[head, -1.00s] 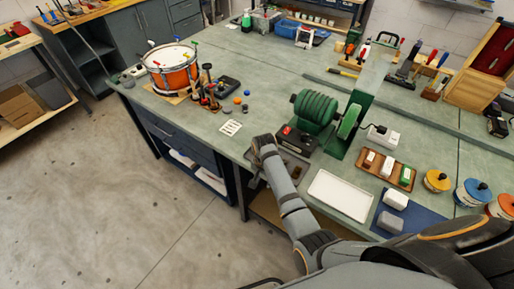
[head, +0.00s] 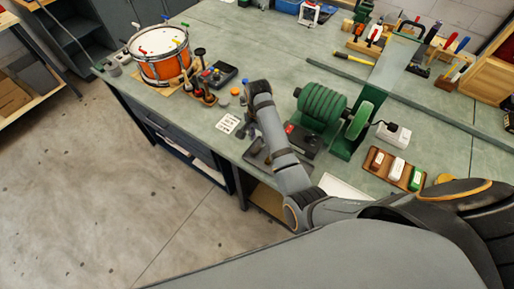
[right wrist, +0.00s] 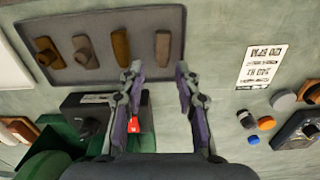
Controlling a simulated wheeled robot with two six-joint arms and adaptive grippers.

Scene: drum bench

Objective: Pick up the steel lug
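Several small lugs lie in a row in a grey tray (right wrist: 100,75) at the top of the right wrist view. The two left ones have knob-like ends; the two right ones, a brown lug (right wrist: 120,46) and a paler, duller lug (right wrist: 162,47), are plain and elongated. I cannot tell for sure which is the steel lug. My right gripper (right wrist: 158,76) is open and empty, its fingertips near the tray's edge below the two right lugs. In the head view my right gripper (head: 244,128) is beside the tray, largely hidden by its arm. My left gripper is not in view.
A green grinder-like machine (head: 322,106) and a black box with a red switch (right wrist: 95,103) stand beside the tray. A printed card (right wrist: 262,66) and loose coloured caps (right wrist: 266,123) lie on the other side. An orange drum (head: 160,66) stands farther left on the bench.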

